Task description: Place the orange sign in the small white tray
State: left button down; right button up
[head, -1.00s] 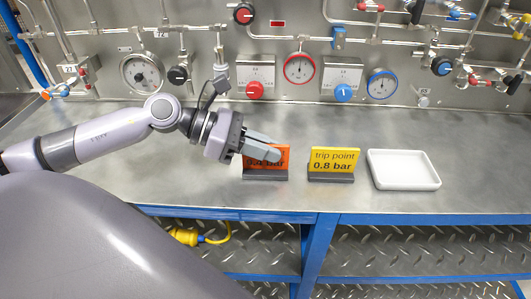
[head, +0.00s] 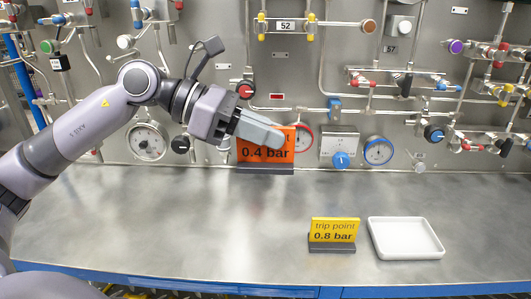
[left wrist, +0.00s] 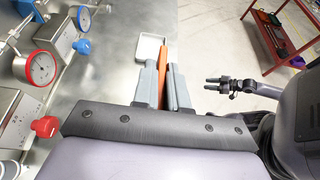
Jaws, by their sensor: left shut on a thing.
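The orange sign (head: 262,152), reading "0.4 bar" on a dark base, is held up in front of the gauge panel, above the bench. My left gripper (head: 272,137) is shut on its upper part and hides some of its text. In the left wrist view the sign (left wrist: 163,72) shows edge-on between the fingers. The small white tray (head: 405,253) is empty and stands on the bench, right of and lower than the sign; it also shows beyond the fingers in the left wrist view (left wrist: 149,46). My right gripper (left wrist: 213,84) is off to the right there, open and empty.
A yellow "trip point 0.8 bar" sign (head: 334,230) stands on the bench just left of the tray. Gauges, knobs and pipes cover the panel (head: 300,80) behind. The bench (head: 150,220) is clear on the left. A red cart (left wrist: 270,35) stands on the floor.

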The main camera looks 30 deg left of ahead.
aim_at(403, 240)
jog(key=i+l+u, duration=0.1)
jog(key=l, duration=0.25)
jog(key=i+l+u, duration=0.15)
jog(key=l, duration=0.25)
jog(key=i+l+u, duration=0.1)
jog(key=l, duration=0.3)
jog(key=i+l+u, duration=0.1)
jog(key=l, duration=0.3)
jog(key=i+l+u, duration=0.15)
jog(key=l, duration=0.25)
